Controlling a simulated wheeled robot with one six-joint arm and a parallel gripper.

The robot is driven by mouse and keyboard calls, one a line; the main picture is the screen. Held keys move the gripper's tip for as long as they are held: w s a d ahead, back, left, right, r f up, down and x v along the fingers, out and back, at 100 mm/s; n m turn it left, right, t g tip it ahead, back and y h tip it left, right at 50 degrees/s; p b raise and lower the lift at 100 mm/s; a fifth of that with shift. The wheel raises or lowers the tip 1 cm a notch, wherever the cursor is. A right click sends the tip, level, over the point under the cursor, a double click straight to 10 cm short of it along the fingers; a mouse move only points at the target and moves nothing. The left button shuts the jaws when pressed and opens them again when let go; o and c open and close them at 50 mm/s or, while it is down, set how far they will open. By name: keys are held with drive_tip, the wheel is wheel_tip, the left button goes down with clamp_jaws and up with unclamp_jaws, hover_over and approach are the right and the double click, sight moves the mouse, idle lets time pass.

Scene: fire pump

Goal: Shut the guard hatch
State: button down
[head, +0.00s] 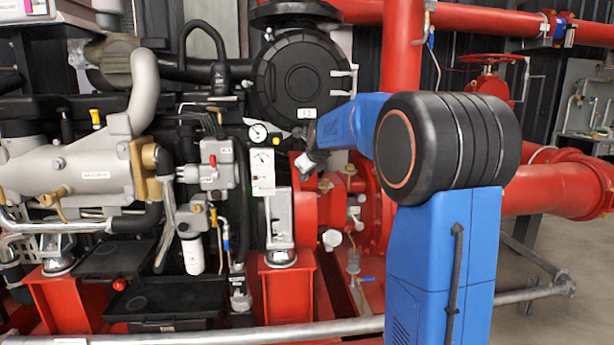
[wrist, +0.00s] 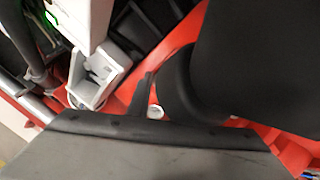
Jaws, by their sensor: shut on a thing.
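My gripper (head: 306,165) is at the end of the blue arm, reaching left to the upper edge of a red guard (head: 305,212) beside the black engine. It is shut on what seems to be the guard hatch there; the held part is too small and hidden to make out. I cannot tell how far the hatch stands open. In the wrist view, a wide grey panel (wrist: 130,155) with a dark edge fills the bottom, and a large dark shape covers the right. Red surfaces show between them.
A white gauge panel (head: 262,172) and a grey bracket (head: 279,218) stand just left of the guard. A round black housing (head: 300,80) is above, and red pipes (head: 403,45) rise behind. A grey rail (head: 230,335) crosses the front. Bare floor shows at right.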

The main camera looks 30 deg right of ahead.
drive_tip(key=shift+a+f, duration=0.1)
drive_tip(key=shift+f, duration=0.05)
drive_tip(key=c, duration=1.6)
unclamp_jaws()
drive_tip(key=v, duration=1.7)
drive_tip(key=shift+a+r, duration=0.15)
drive_tip(key=shift+r, duration=0.1)
